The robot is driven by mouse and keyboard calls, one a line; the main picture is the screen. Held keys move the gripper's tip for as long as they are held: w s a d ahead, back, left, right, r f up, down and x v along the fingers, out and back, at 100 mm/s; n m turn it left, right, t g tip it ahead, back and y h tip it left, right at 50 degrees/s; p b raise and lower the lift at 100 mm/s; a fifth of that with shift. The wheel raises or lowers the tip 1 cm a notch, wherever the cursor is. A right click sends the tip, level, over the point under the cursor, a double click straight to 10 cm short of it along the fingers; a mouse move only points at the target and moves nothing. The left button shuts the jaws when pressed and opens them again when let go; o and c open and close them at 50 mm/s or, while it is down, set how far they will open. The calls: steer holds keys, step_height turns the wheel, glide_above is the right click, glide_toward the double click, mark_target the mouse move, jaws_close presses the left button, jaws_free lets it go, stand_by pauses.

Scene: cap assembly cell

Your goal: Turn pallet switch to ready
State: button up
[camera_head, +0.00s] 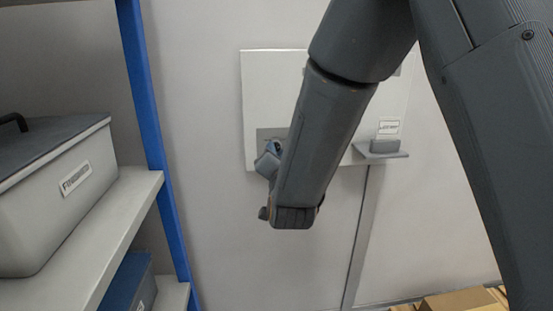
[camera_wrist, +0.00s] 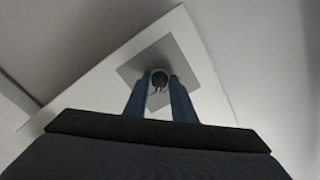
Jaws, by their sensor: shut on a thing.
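The pallet switch (camera_wrist: 160,78) is a small dark round knob on a grey square plate (camera_wrist: 188,50), which is fixed to a white panel. In the wrist view my gripper (camera_wrist: 160,80) has its two blue fingers on either side of the knob, shut on it. The wrist view is turned relative to the panel, so the plate appears tilted. In the head view the grey plate (camera_head: 265,133) shows at the lower left of the white panel (camera_head: 258,85). My gripper (camera_head: 272,150) reaches it there, and my arm hides much of the panel. The knob's setting cannot be read.
A shelf (camera_head: 110,225) with a blue post (camera_head: 145,90) stands at the left and carries a grey lidded box (camera_head: 60,190). A small grey ledge (camera_head: 380,152) with a label sticks out right of my arm. A cardboard box (camera_head: 458,302) is at the bottom right.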

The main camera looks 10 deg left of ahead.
steer(key=shift+m, duration=0.5)
steer(key=o, duration=1)
steer(key=shift+s, duration=0.1)
steer(key=b+v, duration=0.1)
steer(key=v, duration=0.6)
steer(key=shift+s+d+b, duration=0.1)
steer(key=shift+s+b, duration=0.25)
